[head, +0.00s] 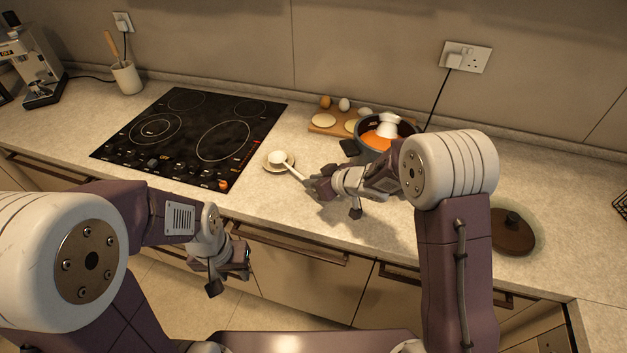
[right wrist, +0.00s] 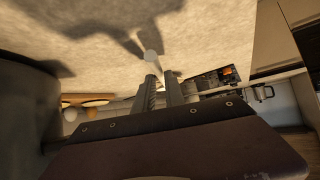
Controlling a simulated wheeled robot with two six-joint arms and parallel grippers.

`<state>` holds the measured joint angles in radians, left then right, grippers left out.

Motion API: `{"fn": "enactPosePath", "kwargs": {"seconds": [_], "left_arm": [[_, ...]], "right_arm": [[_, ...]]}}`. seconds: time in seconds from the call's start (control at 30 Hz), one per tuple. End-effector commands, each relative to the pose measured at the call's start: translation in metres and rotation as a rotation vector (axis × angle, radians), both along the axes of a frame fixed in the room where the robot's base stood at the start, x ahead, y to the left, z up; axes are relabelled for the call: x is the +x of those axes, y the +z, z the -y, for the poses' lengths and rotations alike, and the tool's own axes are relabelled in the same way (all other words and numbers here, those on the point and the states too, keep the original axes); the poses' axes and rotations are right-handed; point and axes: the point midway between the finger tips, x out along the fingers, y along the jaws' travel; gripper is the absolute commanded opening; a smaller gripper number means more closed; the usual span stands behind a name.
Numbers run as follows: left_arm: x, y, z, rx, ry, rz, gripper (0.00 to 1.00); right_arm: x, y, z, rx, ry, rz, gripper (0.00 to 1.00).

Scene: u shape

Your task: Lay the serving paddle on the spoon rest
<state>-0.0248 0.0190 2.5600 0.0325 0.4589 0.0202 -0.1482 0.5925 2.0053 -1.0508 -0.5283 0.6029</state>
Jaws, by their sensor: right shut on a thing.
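The white serving paddle (head: 293,171) has its rounded head over the small beige spoon rest (head: 268,167), just right of the cooktop. Its handle slants down right to my right gripper (head: 322,187), which is shut on the handle end. Whether the head touches the rest or hovers just above it, I cannot tell. In the right wrist view, the gripper's fingers (right wrist: 160,84) are close together, with a pale part of the paddle (right wrist: 151,58) at their tips. My left gripper (head: 243,262) hangs in front of the counter, away from the paddle; its jaws are unclear.
A dark pot (head: 372,151) with orange contents stands behind my right gripper. A board (head: 326,128) with eggs and pale rounds is beside it. The black cooktop (head: 190,135) lies left. A brown lid (head: 513,232) rests at right. The counter front between the rest and lid is mostly clear.

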Motion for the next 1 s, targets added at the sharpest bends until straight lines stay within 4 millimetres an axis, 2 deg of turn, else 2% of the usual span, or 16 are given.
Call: {"fn": "enactPosePath", "kwargs": {"seconds": [0.27,0.3,0.37,0.7,1.0], "left_arm": [[0.000,0.001,0.000,0.000,0.000,0.000,0.36],[0.000,0.001,0.000,0.000,0.000,0.000,0.36],[0.000,0.001,0.000,0.000,0.000,0.000,0.36],[0.000,0.001,0.000,0.000,0.000,0.000,0.36],[0.000,0.017,0.000,0.000,0.000,0.000,0.36]], "right_arm": [[0.000,0.000,0.000,0.000,0.000,0.000,0.00],[0.000,0.000,0.000,0.000,0.000,0.000,0.23],[0.000,0.000,0.000,0.000,0.000,0.000,0.40],[-0.001,0.003,0.001,-0.001,0.000,0.001,0.40],[-0.036,0.042,0.033,-0.001,-0.002,0.003,0.40]]}}
